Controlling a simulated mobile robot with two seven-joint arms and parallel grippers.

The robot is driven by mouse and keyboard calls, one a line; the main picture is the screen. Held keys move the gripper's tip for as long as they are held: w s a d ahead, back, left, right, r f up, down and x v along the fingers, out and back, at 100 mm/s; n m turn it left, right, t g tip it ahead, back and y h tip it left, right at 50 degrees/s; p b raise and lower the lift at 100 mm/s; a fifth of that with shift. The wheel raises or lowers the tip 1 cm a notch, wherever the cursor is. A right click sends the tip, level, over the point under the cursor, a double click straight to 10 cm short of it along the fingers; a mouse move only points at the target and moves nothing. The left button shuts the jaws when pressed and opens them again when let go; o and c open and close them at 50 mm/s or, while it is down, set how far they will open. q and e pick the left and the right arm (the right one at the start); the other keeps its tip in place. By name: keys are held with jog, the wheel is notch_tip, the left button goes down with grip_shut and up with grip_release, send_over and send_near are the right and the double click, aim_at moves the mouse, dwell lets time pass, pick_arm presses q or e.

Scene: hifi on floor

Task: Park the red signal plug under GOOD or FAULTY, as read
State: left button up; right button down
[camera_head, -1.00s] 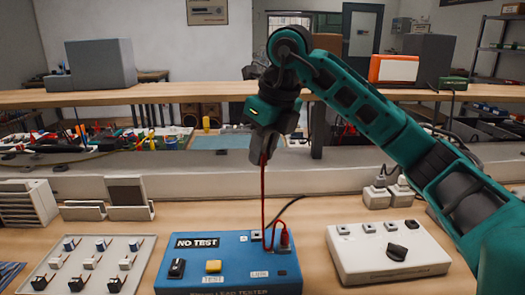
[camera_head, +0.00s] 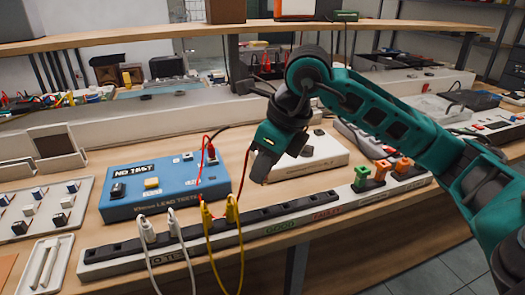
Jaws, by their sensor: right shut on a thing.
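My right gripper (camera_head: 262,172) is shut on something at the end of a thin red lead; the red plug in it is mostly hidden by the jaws. Another red plug (camera_head: 211,152) stands in the blue tester (camera_head: 165,190), whose display (camera_head: 137,169) reads NO TEST. The long white rack (camera_head: 172,262) has black slots, with a green GOOD label (camera_head: 281,223) and a red FAULTY label (camera_head: 327,213) on its front. The slots above both labels look empty. My left gripper is not in view.
White plugs (camera_head: 146,232) and yellow plugs (camera_head: 231,209) stand in the rack's left part, their leads hanging over the front. Green and orange plugs (camera_head: 403,168) stand at its right end. A white box (camera_head: 308,158) lies behind my gripper. A tray (camera_head: 45,208) is at left.

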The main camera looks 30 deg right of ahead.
aim_at(259, 210)
jog(key=shift+s+f+b, duration=0.2)
jog(key=shift+f+b, duration=0.4)
jog(key=shift+f, duration=0.25)
jog(key=shift+s+f+b, duration=0.15)
jog(key=shift+f+b, duration=0.45)
jog(key=shift+f, duration=0.25)
jog(key=shift+f+b, duration=0.7)
jog(key=shift+f, duration=0.2)
jog(key=shift+f+b, duration=0.55)
jog(key=shift+f+b, duration=0.35)
jog(key=shift+f, duration=0.1)
dwell(0.5)
jog(key=c, duration=1)
grip_release()
